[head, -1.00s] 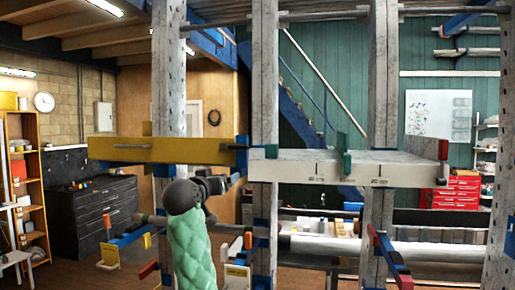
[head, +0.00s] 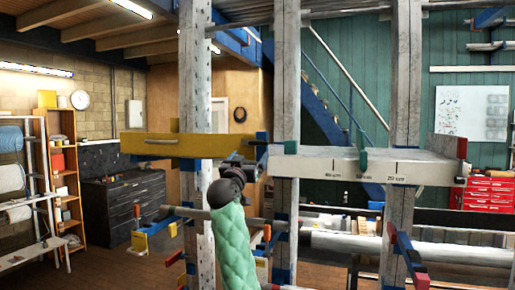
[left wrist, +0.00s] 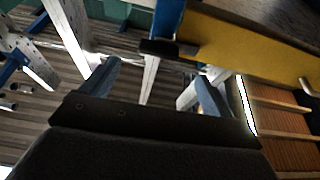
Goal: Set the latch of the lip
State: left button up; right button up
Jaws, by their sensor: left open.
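A yellow board (head: 190,147) lies level across the posts, with a pale handle on its face and blue brackets at its right end. In the left wrist view the yellow board (left wrist: 235,50) is at upper right. A short dark bar (left wrist: 160,47), possibly the latch, sticks out at its end beside a blue upright. I cannot tell how the latch is set. My left gripper (head: 250,167) is just below the board's right end, partly hidden by its wrist. In the left wrist view its blue fingers (left wrist: 152,85) are apart and empty. My right gripper is not in view.
A white marked board (head: 405,168) with green and red end pieces continues to the right. Grey posts (head: 286,90) stand close behind my left gripper. Lower blue brackets (head: 155,235) jut out at left. A black drawer cabinet (head: 120,210) stands further back.

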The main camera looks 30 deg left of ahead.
aim_at(257, 144)
pick_arm(q)
jog(key=p+x, duration=0.2)
jog(key=x, duration=0.1)
jog(key=shift+d+r, duration=0.15)
jog(key=shift+r, duration=0.15)
jog(key=p+x, duration=0.2)
jog(key=x, duration=0.1)
jog(key=shift+w+f, duration=0.1)
jog(key=shift+w, duration=0.05)
jog(key=shift+w+a+p, duration=0.25)
jog(key=shift+w+p, duration=0.15)
jog(key=shift+w, duration=0.2)
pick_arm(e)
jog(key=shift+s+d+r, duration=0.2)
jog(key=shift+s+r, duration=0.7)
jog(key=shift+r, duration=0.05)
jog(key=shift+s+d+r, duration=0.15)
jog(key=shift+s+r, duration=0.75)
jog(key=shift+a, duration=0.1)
